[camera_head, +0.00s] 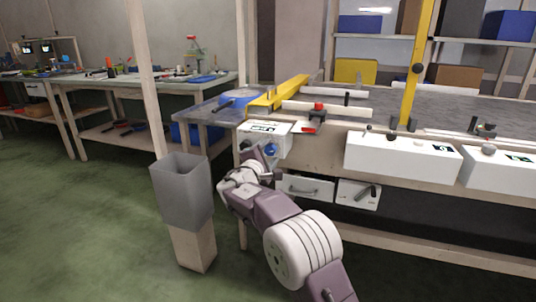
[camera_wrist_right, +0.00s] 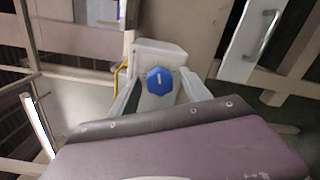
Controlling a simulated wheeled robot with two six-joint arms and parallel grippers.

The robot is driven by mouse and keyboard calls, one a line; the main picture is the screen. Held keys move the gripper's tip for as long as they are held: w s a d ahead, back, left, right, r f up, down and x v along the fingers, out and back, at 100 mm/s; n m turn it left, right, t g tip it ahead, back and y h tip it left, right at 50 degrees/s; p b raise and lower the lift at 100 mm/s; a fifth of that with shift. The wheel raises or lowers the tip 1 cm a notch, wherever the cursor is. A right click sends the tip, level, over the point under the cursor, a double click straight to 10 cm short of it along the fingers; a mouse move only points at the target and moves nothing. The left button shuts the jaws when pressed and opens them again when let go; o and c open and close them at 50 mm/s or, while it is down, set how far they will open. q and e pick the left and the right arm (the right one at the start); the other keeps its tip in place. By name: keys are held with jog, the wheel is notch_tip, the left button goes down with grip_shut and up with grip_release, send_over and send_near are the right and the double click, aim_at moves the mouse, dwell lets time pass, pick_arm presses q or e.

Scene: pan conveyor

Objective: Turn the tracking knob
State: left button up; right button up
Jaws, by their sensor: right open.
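A blue faceted knob (camera_head: 271,150) with a white pointer mark sits on the front of a white control box (camera_head: 262,128) at the conveyor's left end. In the right wrist view the knob (camera_wrist_right: 160,81) is near the middle, on a pale housing (camera_wrist_right: 158,52). My right gripper (camera_head: 260,158) is open in front of the box. In the right wrist view its fingers (camera_wrist_right: 160,86) stand to either side of the knob. I cannot tell whether they touch it. My left gripper is not in view.
A grey bin (camera_head: 183,195) on a wooden stand is left of my right arm. A drawer with a handle (camera_head: 305,187) and a panel with a black lever (camera_head: 358,194) are right of the knob. White boxes (camera_head: 402,158) line the conveyor front. Green floor is open at left.

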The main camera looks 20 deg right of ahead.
jog(key=p+v, duration=0.2)
jog(key=v, duration=0.6)
jog(key=s+d+r+m+g+h+p, duration=0.1)
jog(key=s+d+r+m+h+p, duration=0.15)
jog(key=d+r, duration=0.35)
jog(key=s+d+f+m+g+y+p, duration=0.1)
jog(key=s+d+f+m+g+p, duration=0.25)
jog(key=s+d+f+g, duration=0.45)
jog(key=s+d+f+m+g+y+p, duration=0.1)
jog(key=s+f+m+g+y, duration=0.1)
jog(key=s+f, duration=0.3)
jog(key=s+f+m+g+y+p, duration=0.1)
jog(key=s+f+y, duration=0.1)
jog(key=s, duration=0.6)
jog(key=s+a+f+m+g+y, duration=0.2)
jog(key=s+a+f+m+y, duration=0.45)
jog(key=s+a+f, duration=0.4)
notch_tip(320, 180, up, 39)
jog(key=a+y+p, duration=0.1)
jog(key=a+p, duration=0.1)
jog(key=p, duration=3.6)
jog(key=shift+f+m+p, duration=0.25)
jog(key=shift+m+p, duration=0.1)
